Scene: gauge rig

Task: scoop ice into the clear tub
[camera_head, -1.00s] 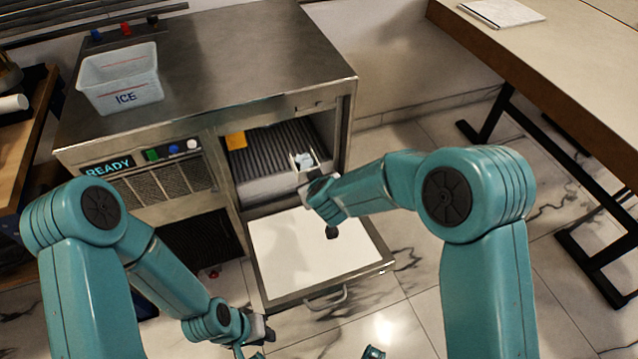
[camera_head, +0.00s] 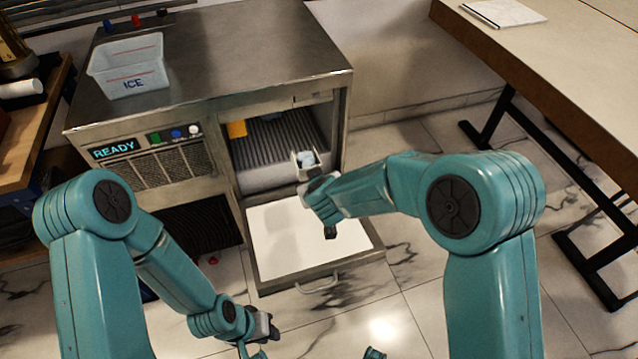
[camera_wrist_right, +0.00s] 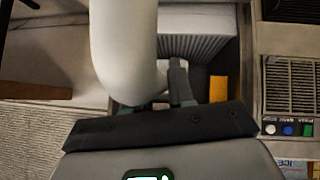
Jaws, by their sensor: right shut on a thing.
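The clear tub (camera_head: 128,82), marked ICE, stands upright on the left of the machine's steel top. My right gripper (camera_head: 318,187) is at the open bin of the ice machine, shut on a pale scoop (camera_head: 307,168). Small bluish-white pieces, seemingly ice (camera_head: 308,158), show in the scoop's bowl. In the right wrist view the scoop (camera_wrist_right: 125,45) is a large pale shape ahead of the fingers (camera_wrist_right: 160,98). My left gripper (camera_head: 262,328) hangs low over the floor, away from the machine; its jaw gap is not clear.
The ice machine (camera_head: 230,50) has its door (camera_head: 300,238) folded down below the bin opening. An orange tag (camera_head: 236,129) is at the opening's upper left. The panel reads READY (camera_head: 113,149). A table (camera_head: 560,60) with a notepad (camera_head: 503,12) stands right. Marble floor lies open in front.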

